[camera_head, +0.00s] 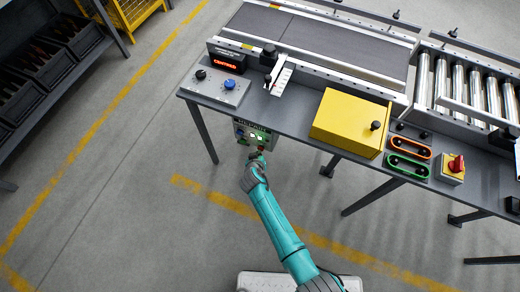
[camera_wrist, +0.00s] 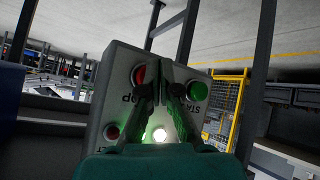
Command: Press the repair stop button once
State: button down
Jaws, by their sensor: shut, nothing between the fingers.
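The repair control box (camera_head: 257,133) hangs below the front edge of the workbench, with lit indicators on its face. In the wrist view its grey face (camera_wrist: 122,62) fills the middle. A red button (camera_wrist: 138,76) sits at upper left, above partly covered lettering ending in "OP". A green button (camera_wrist: 198,90) sits at upper right. My gripper (camera_wrist: 167,82) is shut and empty, its fingertips in front of the face between these two buttons, partly covering the red one. I cannot tell whether they touch the box. In the head view my gripper (camera_head: 260,153) is at the box.
A lit white lamp (camera_wrist: 160,135) and a small red one (camera_wrist: 112,132) are lower on the box. Bench legs stand either side; floor left is clear.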

jog(key=shift+w+d, duration=0.25)
jog(key=shift+w, duration=0.4)
dwell(0.6)
jog(key=shift+s, duration=0.15)
jog(key=shift+s+a, duration=0.2)
jog(key=shift+s, duration=0.35)
jog(key=shift+s+a, duration=0.2)
jog(key=shift+s, duration=0.3)
jog(key=s, duration=0.1)
jog(key=s+a, duration=0.1)
jog(key=s, duration=0.2)
jog(key=shift+s+a, duration=0.35)
dwell(0.8)
